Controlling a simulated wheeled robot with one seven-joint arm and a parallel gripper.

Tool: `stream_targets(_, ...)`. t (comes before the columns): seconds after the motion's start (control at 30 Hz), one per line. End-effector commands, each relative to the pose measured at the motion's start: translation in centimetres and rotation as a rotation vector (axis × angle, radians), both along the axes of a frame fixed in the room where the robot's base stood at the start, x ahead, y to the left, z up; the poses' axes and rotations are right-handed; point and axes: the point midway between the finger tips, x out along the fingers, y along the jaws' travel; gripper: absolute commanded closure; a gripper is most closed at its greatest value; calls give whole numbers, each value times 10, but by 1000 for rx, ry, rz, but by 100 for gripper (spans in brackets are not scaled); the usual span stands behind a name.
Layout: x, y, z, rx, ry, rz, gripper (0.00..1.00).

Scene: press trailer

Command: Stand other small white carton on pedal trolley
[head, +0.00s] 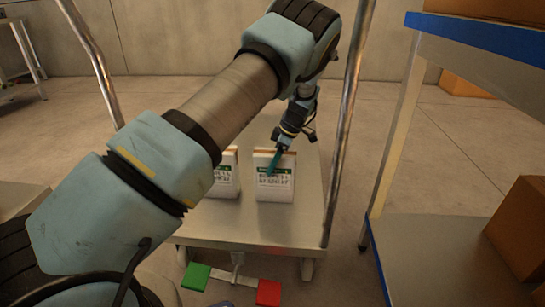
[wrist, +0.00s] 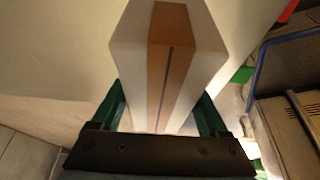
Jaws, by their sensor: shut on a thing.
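My gripper (head: 277,160) is shut on a small white carton (head: 275,184) with a green-and-black printed label and a brown top. The carton is upright at the trolley's deck; whether its base touches the deck I cannot tell. In the wrist view the carton (wrist: 168,60) sits between the green fingers, its brown taped top facing the camera. Another small white carton (head: 226,178) stands just to its left on the deck, partly hidden behind my arm. The pedal trolley (head: 240,224) has a pale deck, with a green pedal (head: 196,276) and a red pedal (head: 268,292) at its near edge.
The trolley's metal uprights (head: 347,125) rise on both sides of my arm. A blue-edged shelf unit (head: 480,40) stands at the right, with brown boxes (head: 522,232) on it. The near part of the trolley deck is bare.

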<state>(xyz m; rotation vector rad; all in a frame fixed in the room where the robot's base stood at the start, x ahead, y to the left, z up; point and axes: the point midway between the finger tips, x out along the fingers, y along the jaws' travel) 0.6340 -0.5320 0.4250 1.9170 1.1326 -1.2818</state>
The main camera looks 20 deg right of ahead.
Motion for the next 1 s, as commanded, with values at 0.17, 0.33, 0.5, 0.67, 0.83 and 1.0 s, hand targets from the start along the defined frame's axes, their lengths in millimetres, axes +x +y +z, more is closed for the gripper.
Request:
stream_targets(0.17,1,-1,3,-2,-4,-1,100)
stream_targets(0.33,0,0,-2,1,0,0,21)
stream_targets(0.5,0,0,-1,1,0,0,2)
stream_targets(0.67,0,0,-1,1,0,0,0)
stream_targets(0.83,0,-1,4,0,-1,0,0)
stream_targets(1.0,-4,-9,27,-1,-2,-2,0)
